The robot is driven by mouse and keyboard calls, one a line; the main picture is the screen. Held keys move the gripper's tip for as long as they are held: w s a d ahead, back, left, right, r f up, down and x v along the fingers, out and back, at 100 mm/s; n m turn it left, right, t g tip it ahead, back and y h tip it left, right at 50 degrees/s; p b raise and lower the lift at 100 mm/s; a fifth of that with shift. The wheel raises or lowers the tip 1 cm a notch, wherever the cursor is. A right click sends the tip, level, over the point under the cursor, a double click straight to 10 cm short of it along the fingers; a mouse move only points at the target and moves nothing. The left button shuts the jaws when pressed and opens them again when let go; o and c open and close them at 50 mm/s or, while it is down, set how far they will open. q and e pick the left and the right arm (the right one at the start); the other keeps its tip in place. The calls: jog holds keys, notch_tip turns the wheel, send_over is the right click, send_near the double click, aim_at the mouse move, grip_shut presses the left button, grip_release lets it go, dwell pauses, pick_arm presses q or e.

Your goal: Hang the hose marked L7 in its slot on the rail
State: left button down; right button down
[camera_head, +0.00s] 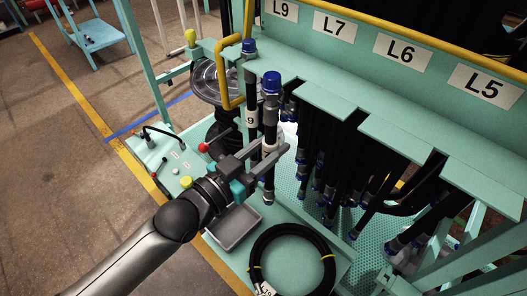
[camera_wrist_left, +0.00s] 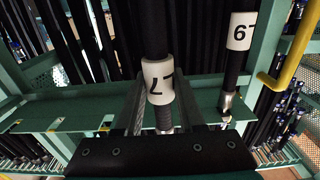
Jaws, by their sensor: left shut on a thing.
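My left gripper (camera_head: 262,163) is shut on this hose. The teal rail (camera_head: 385,128) has notched slots and carries an L7 plate (camera_head: 334,27) between L9 and L6. The hose is outside the rail's front edge, left of the notches. My right gripper is out of view.
The hose marked L9 (camera_head: 251,90) hangs close behind the held hose, near a bent yellow bar (camera_head: 229,75). Several black hoses (camera_head: 312,150) hang under the rail at right. A coiled hose (camera_head: 291,231) and a grey tray (camera_head: 233,228) lie below.

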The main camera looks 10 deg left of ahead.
pick_arm(q)
jog(key=b+x, duration=0.2)
jog(key=x, duration=0.4)
jog(key=shift+w+d, duration=0.25)
dwell(0.5)
jog(key=shift+f, duration=0.15)
dwell(0.3)
jog(key=shift+c, duration=2.2)
grip_release()
jog(key=shift+f, duration=0.15)
jog(key=v, duration=1.5)
